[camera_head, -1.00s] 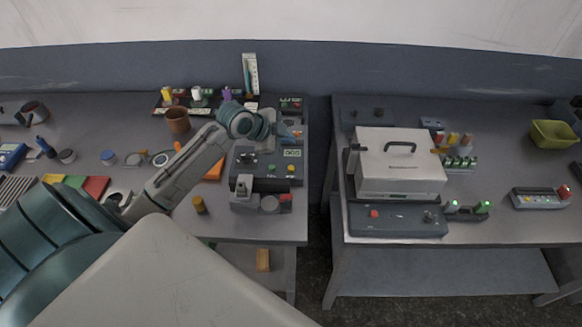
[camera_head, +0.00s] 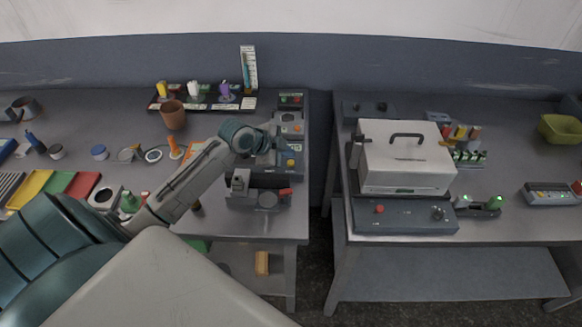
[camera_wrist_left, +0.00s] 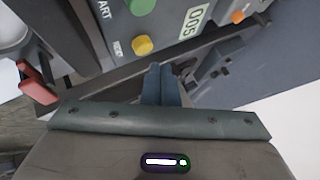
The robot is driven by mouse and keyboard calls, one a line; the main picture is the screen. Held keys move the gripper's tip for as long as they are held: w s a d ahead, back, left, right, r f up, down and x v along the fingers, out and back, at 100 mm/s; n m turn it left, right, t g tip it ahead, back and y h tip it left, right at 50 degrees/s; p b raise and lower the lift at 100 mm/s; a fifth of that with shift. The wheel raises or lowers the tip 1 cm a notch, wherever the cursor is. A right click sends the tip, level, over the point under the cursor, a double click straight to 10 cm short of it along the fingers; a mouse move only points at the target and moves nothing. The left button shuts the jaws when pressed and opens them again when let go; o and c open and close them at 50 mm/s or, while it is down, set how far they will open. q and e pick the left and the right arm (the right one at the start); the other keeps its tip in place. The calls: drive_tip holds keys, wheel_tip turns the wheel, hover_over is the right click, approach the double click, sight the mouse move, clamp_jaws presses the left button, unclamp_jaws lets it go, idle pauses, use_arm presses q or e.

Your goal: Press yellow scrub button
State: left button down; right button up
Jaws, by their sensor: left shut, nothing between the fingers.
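The yellow button (camera_head: 291,162) sits on a dark grey control panel at the right end of the left table. It also shows in the left wrist view (camera_wrist_left: 142,45), near the panel's edge, with a green button (camera_wrist_left: 142,6) above it. My left gripper (camera_head: 277,134) reaches over the panel; in the head view its wrist hides part of the panel. In the left wrist view its blue fingers (camera_wrist_left: 160,69) are shut and empty, their tips just below and right of the yellow button in the picture. Whether they touch the panel I cannot tell. My right gripper is not in view.
A grey device with a red lever (camera_wrist_left: 38,84) stands in front of the panel. A brown cup (camera_head: 172,115) and a black rack (camera_head: 205,104) are behind. A white box with a handle (camera_head: 405,165) stands on the right table, across a gap.

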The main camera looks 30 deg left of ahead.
use_arm(q)
drive_tip(key=shift+f, duration=0.15)
idle(0.8)
idle(1.0)
drive_tip(key=shift+f, duration=0.15)
drive_tip(key=shift+f, duration=0.3)
drive_tip(key=shift+f+b, duration=0.15)
drive_tip(key=shift+b, duration=0.15)
